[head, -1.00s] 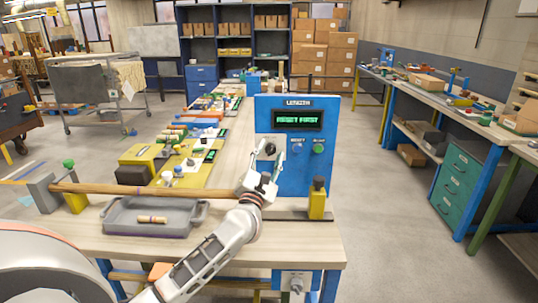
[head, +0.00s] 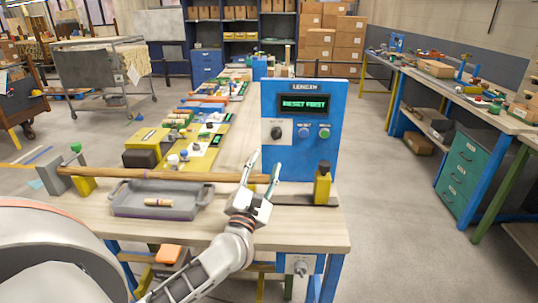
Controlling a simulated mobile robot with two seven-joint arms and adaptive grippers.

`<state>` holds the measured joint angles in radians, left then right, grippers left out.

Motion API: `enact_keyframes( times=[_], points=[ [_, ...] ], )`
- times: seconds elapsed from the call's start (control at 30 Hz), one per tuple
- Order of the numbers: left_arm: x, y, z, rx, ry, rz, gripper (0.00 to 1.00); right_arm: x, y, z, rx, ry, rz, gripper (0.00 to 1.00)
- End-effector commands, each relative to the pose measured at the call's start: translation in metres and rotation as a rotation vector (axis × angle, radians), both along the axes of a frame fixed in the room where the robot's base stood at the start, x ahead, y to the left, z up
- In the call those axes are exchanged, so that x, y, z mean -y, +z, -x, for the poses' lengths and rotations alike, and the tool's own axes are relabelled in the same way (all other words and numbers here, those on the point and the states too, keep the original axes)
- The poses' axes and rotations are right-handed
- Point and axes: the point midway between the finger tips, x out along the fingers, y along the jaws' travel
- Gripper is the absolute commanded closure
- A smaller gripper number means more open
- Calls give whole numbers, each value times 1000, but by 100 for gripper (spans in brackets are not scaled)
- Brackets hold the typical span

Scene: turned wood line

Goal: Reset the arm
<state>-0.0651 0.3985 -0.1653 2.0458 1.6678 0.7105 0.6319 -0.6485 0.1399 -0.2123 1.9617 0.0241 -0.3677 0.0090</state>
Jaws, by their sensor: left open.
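My left arm comes in from the bottom left. My left gripper (head: 262,165) is open and empty, its fingers pointing up in front of the blue length panel (head: 345,110). The panel's screen (head: 305,104) reads "RESET FIRST". I cannot tell whether the fingers touch the rod. My right gripper is not in view.
A grey tray (head: 120,203) holding a short wooden piece (head: 157,202) sits left of the gripper on the bench (head: 290,230). A yellow stop (head: 322,185) stands at right. Yellow fixtures (head: 150,140) lie behind the rod. Floor to the right is clear.

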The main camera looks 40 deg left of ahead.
Motion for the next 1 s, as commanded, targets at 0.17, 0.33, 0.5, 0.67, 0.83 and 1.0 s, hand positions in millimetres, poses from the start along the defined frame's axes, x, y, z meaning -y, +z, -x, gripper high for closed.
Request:
enact_keyframes(
  times=[0.17,0.33,0.5,0.67,0.83,1.0],
  points=[
    [3,-3,9,0,0,1,59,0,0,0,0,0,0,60],
    [3,-3,10,1,-1,0,59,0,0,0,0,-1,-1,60],
    [3,-3,9,0,0,0,59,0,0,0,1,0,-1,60],
    [3,-3,9,0,0,0,59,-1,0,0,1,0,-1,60],
    [18,2,13,3,-22,-87,59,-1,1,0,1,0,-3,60],
    [83,16,31,15,-104,-473,59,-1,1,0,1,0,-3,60]
  ],
)
